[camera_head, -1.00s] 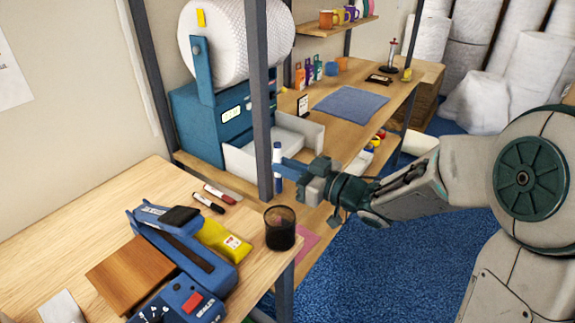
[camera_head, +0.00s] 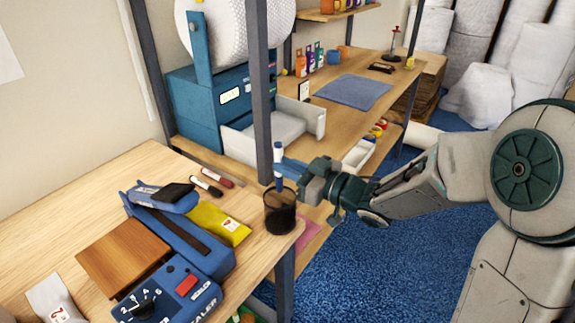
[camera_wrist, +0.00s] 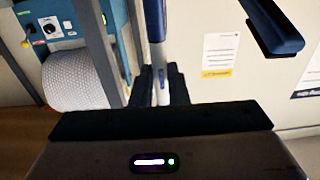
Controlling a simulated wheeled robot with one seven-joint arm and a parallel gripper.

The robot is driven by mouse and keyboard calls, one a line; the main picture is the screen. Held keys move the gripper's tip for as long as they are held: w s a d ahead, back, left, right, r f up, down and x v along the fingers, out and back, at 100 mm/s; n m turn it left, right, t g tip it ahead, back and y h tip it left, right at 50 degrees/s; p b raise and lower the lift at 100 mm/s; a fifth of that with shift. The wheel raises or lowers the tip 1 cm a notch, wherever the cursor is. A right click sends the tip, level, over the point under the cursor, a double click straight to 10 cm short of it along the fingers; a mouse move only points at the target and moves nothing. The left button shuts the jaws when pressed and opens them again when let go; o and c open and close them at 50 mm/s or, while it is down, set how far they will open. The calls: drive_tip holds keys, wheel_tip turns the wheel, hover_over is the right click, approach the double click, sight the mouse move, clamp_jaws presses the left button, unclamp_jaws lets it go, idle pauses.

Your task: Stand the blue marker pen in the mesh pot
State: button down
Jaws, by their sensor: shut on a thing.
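The blue marker pen (camera_head: 278,152), white with blue parts, stands upright in my gripper (camera_head: 281,169), which is shut on it. In the wrist view the pen (camera_wrist: 157,45) runs vertically between the fingers (camera_wrist: 160,88). The black mesh pot (camera_head: 280,216) stands upright near the bench's right front corner. My gripper is above the pot's rim. The pen's lower end overlaps the back of the rim in the head view; I cannot tell whether it is just above or inside the opening.
A black marker (camera_head: 206,186) and a red marker (camera_head: 217,177) lie left of the pot. A yellow packet (camera_head: 219,223) and a blue sealer (camera_head: 180,290) are further left. A dark post (camera_head: 260,100) rises close behind the pen. Blue floor is open at the right.

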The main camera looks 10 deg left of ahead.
drive_tip(key=shift+f+b, duration=2.5)
drive_tip(key=shift+f, duration=0.95)
drive_tip(key=c, duration=1.3)
unclamp_jaws()
drive_tip(key=shift+c, duration=0.2)
drive_tip(key=v, duration=1.3)
drive_tip(key=shift+s+d, duration=0.2)
drive_tip(key=shift+d, duration=0.2)
